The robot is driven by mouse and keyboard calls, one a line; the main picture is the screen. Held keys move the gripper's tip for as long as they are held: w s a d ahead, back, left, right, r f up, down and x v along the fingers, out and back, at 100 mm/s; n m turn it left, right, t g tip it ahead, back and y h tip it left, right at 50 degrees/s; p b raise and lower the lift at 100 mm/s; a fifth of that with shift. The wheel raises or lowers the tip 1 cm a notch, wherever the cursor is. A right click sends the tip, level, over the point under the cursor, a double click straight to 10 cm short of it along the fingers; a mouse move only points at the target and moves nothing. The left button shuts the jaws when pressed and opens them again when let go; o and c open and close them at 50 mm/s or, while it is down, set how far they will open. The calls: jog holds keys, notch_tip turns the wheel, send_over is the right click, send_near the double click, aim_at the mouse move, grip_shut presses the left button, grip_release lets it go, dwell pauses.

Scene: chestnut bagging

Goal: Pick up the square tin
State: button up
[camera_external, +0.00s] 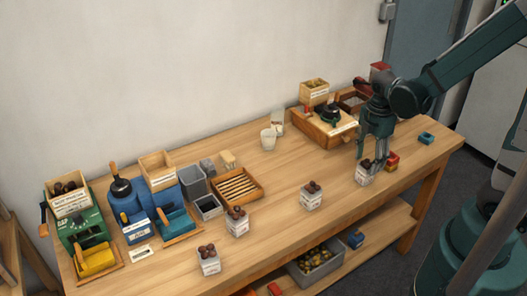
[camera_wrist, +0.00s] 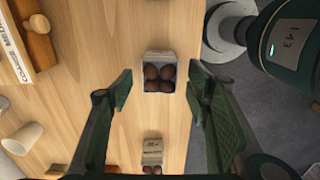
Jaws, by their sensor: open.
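I cannot tell for certain which thing is the square tin. My gripper (camera_external: 372,155) is open, pointing down over the right part of the table. Below it stands a small square, pale, labelled container (camera_external: 364,178) holding several brown chestnuts. In the wrist view that container (camera_wrist: 158,57) lies between the open fingers (camera_wrist: 158,90), with a gap on both sides. A small grey square open box (camera_external: 208,206) stands at the left-middle of the table, beside a taller grey bin (camera_external: 194,183). A small teal square piece (camera_external: 426,138) lies at the table's right end.
Similar chestnut containers stand along the front edge (camera_external: 311,197), (camera_external: 237,222), (camera_external: 208,262). A red and yellow block (camera_external: 392,161) is close beside my gripper. A wooden slatted tray (camera_external: 237,187), white cups (camera_external: 268,140) and a wooden station (camera_external: 318,128) stand farther back.

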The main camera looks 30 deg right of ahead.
aim_at(367, 167)
jog(key=shift+f, duration=0.5)
jog(key=shift+f, duration=0.15)
jog(key=shift+f+b, duration=0.65)
jog(key=shift+f, duration=1.8)
jog(key=c, duration=1)
